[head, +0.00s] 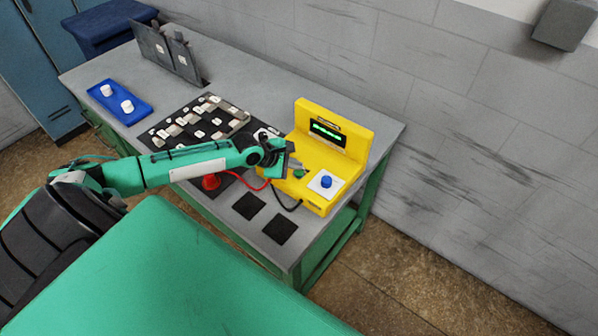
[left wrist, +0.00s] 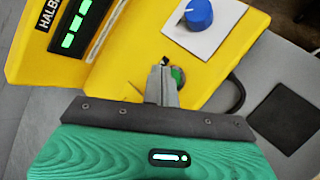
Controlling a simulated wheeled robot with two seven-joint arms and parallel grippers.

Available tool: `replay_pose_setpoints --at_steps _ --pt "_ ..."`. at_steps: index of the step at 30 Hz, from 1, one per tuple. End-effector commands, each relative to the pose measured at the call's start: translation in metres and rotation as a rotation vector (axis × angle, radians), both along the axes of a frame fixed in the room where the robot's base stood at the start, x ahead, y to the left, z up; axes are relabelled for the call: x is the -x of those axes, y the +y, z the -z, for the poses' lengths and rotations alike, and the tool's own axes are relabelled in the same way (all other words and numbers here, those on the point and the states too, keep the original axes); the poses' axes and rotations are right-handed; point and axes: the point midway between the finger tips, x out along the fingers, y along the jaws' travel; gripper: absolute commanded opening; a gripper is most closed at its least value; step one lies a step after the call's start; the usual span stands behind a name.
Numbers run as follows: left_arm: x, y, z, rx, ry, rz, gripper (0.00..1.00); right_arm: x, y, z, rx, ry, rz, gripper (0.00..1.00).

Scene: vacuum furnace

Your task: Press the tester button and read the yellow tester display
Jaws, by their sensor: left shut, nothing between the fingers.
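The yellow tester (head: 338,133) stands at the right end of the grey workbench. Its dark display (head: 327,132) on the upright back shows green lit segments too small to read; the display (left wrist: 82,25) is partly cut off in the left wrist view. A green button (head: 300,173) sits on the tester's base, and it shows partly hidden behind my fingers in the left wrist view (left wrist: 178,76). My left gripper (head: 295,168) is shut and empty, its fingertips (left wrist: 162,68) right at the green button. I cannot tell whether they touch it. My right gripper is not in view.
A blue knob (head: 326,181) on a white plate sits beside the button. A red object (head: 211,181), cables and black squares (head: 280,229) lie near the bench's front. A grid tray (head: 200,122) and a blue tray (head: 120,101) stand farther left.

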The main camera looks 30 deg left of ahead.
Motion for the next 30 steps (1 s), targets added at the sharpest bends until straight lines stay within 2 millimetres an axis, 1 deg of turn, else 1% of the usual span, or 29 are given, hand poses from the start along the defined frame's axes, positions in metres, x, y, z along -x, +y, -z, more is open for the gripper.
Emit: replay_pose_setpoints --at_steps 8,30 --pt "0.0 0.0 0.006 0.002 0.0 -0.001 0.0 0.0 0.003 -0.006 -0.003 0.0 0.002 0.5" --pt "0.0 0.0 0.012 0.001 0.0 -0.001 0.0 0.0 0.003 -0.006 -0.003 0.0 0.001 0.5"
